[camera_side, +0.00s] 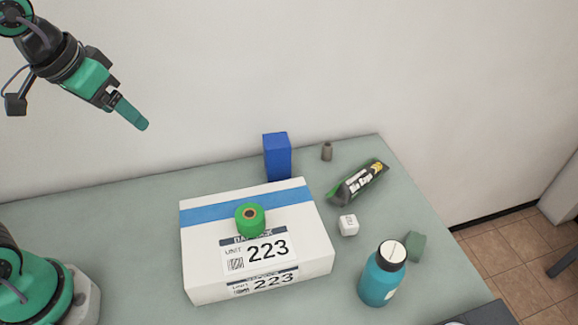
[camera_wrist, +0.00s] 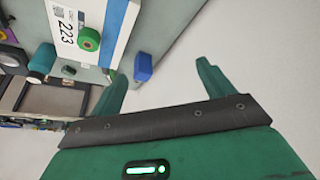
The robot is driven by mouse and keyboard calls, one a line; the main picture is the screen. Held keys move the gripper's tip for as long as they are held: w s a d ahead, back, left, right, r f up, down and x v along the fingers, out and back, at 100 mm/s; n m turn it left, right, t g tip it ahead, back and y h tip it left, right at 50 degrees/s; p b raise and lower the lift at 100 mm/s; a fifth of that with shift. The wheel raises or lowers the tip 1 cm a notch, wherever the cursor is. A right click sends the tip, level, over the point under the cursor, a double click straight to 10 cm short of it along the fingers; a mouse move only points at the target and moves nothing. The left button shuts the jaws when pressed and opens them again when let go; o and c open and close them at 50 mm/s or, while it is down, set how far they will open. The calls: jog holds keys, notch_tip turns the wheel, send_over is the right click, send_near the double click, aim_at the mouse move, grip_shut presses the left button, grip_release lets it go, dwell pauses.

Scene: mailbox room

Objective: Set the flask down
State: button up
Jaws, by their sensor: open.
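The flask (camera_side: 382,275) is a teal bottle with a white-topped lid. It stands upright on the table at the front right in the side view, to the right of the white box. In the wrist view the teal flask (camera_wrist: 42,60) shows at the left, beside the box. My gripper (camera_side: 141,123) is raised high at the upper left in the side view, far from the flask. In the wrist view its two fingers (camera_wrist: 160,85) are spread apart with nothing between them.
A white parcel box (camera_side: 200,240) marked 223 bears a green tape roll (camera_side: 250,218). Behind it stand a blue box (camera_side: 277,157) and a small brown object (camera_side: 327,152). A dark packet (camera_side: 358,183), a white cube (camera_side: 348,225) and a green block (camera_side: 416,246) lie at right. The table's left is clear.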

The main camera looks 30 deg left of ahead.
jog(key=s+a+f, duration=0.3)
jog(key=s, duration=0.2)
jog(key=shift+a+f+n+t+y, duration=0.3)
jog(key=shift+f+n+t, duration=0.1)
